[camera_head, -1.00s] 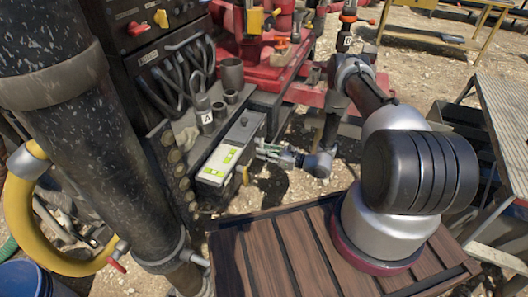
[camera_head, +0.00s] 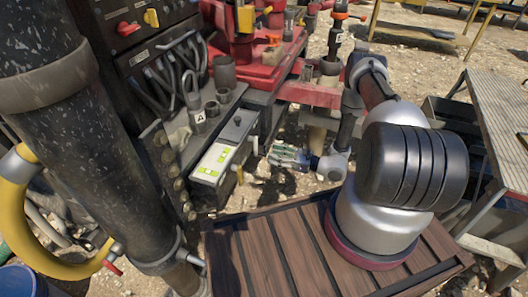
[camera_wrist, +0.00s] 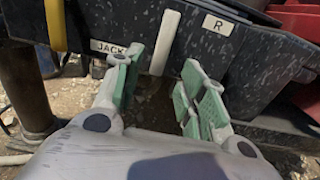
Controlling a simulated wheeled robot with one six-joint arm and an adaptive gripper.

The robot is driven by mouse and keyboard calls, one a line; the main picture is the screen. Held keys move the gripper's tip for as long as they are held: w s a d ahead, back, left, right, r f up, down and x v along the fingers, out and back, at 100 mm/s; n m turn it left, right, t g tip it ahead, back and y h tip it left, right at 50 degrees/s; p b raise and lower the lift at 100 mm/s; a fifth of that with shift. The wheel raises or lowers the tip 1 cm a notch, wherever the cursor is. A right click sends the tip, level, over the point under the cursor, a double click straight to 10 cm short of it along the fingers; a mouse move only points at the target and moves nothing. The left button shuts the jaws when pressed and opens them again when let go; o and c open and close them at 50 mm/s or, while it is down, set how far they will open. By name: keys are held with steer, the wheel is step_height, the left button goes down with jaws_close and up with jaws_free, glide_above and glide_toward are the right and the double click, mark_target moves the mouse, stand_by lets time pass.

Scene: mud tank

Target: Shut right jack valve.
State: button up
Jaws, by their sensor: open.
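A dark box bears a partly covered "JACK" label (camera_wrist: 108,47) and an "R" label (camera_wrist: 217,25) in the wrist view. A pale lever (camera_wrist: 165,42) hangs from it between these labels, and a yellow lever (camera_wrist: 55,24) hangs further left. My gripper (camera_wrist: 160,82) is open, its green-padded fingers to either side below the pale lever. The lever's lower end lies between the fingertips in the picture; I cannot tell whether they touch. In the head view my gripper (camera_head: 288,155) is right of the box (camera_head: 227,150), with a gap between them.
A thick dark column (camera_head: 95,150) with a yellow hose (camera_head: 18,205) stands at left. Red machinery (camera_head: 268,65) is behind the box. A grey table (camera_head: 505,130) stands at right. Gravel ground lies under my gripper.

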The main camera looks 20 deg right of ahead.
steer(key=shift+v, duration=2.05)
steer(key=shift+f, duration=0.1)
steer(key=s+a+r+n+g+y, duration=0.1)
steer(key=s+r+n+g, duration=0.15)
steer(key=s+g, duration=0.35)
steer(key=s+r+n+g, duration=0.2)
steer(key=s+n+g, duration=0.2)
steer(key=s, duration=0.3)
steer(key=s+d+r+n+g+h, duration=0.1)
steer(key=s+d+r+n+h, duration=0.25)
steer(key=r, duration=0.65)
steer(key=s+d+r+n+g+h, duration=0.1)
steer(key=d+r+n+g+h, duration=0.15)
steer(key=r+n+h, duration=0.5)
steer(key=s+d+r+n+g+h, duration=0.1)
steer(key=s+d+r+n, duration=0.25)
steer(key=r, duration=0.75)
steer(key=s+a+r+n+t+h, duration=0.1)
steer(key=r+t, duration=0.3)
steer(key=r, duration=0.4)
steer(key=s+a+r+n+t+h, duration=0.1)
steer(key=s+r+n+t+h, duration=0.1)
steer(key=r, duration=0.7)
steer(key=shift+s+n+t+h, duration=0.3)
steer(key=shift+s+n+t, duration=0.3)
steer(key=shift+t, duration=0.55)
steer(key=shift+w+a+r, duration=0.1)
